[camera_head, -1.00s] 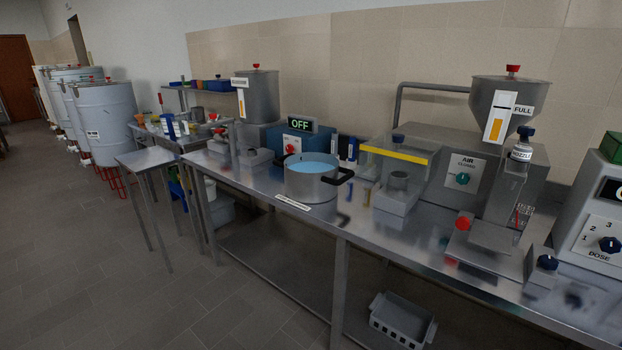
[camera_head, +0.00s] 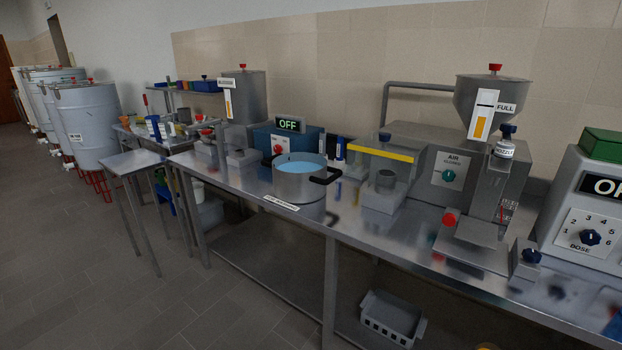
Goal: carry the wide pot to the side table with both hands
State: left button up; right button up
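The wide pot (camera_head: 299,186) is a steel pot with light blue liquid in it. It stands upright on the long steel bench (camera_head: 237,178), near the front edge. One black handle shows on its right side and another at its left rear. A small steel table (camera_head: 131,162) stands beyond the left end of the bench; it looks like the side table, and its top is bare. Neither of my grippers shows in the head view, and nothing is touching the pot.
Behind the pot is a blue unit reading OFF (camera_head: 287,143). To its right are a yellow-edged clear guard (camera_head: 384,152) and a hopper machine (camera_head: 491,110). White drums (camera_head: 92,125) stand at far left. A grey crate (camera_head: 392,317) sits below the bench. The floor at left is clear.

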aim_at(133, 159)
jog(key=i+j+z, duration=0.1)
jog(key=j+z, duration=0.15)
jog(key=z, duration=0.15)
jog(key=i+j+z, duration=0.1)
jog(key=j+z, duration=0.5)
jog(key=z, duration=0.25)
